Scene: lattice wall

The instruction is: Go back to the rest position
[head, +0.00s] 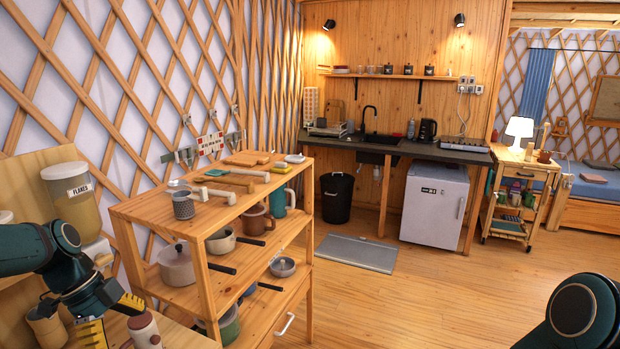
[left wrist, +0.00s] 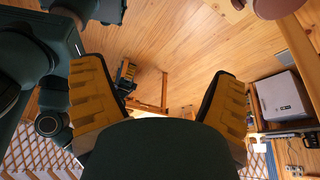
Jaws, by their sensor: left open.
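My left gripper (head: 112,318) is at the lower left of the head view, with its yellow and black fingers spread apart.
A wooden shelf unit (head: 228,204) with pots, mugs and tools stands just right of my left gripper. A jar labelled FLAKES (head: 77,208) stands behind my left arm. A grey mat (head: 357,254) lies on the floor before the kitchen counter (head: 400,149). The floor at the right is clear.

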